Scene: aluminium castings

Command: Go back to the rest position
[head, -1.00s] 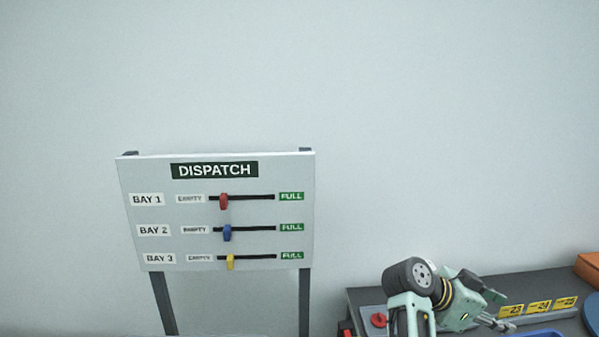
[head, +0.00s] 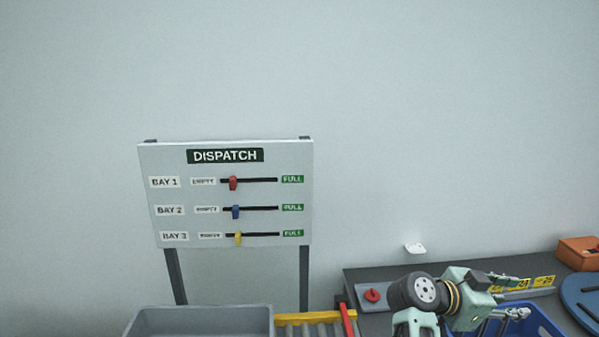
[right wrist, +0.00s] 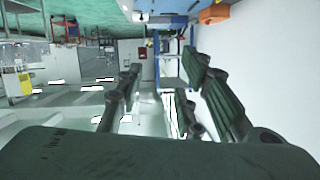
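My right gripper (head: 522,298) is at the lower right of the head view, pointing right above a dark bench (head: 385,276). Its fingers stand apart with nothing between them. In the right wrist view the fingers (right wrist: 160,95) are also spread, with a clear gap. My left gripper is not in view. The dispatch board (head: 225,195) stands at the left on two dark posts. Its red slider (head: 233,183), blue slider (head: 236,212) and yellow slider (head: 238,239) are all near the EMPTY end. My right gripper is well away from the board.
A blue bin (head: 540,325) lies below my right gripper. A red button (head: 372,295), an orange box (head: 578,252) and a blue round plate (head: 585,293) are on the bench. A grey bin (head: 200,312) stands beside a yellow-railed roller conveyor (head: 315,318).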

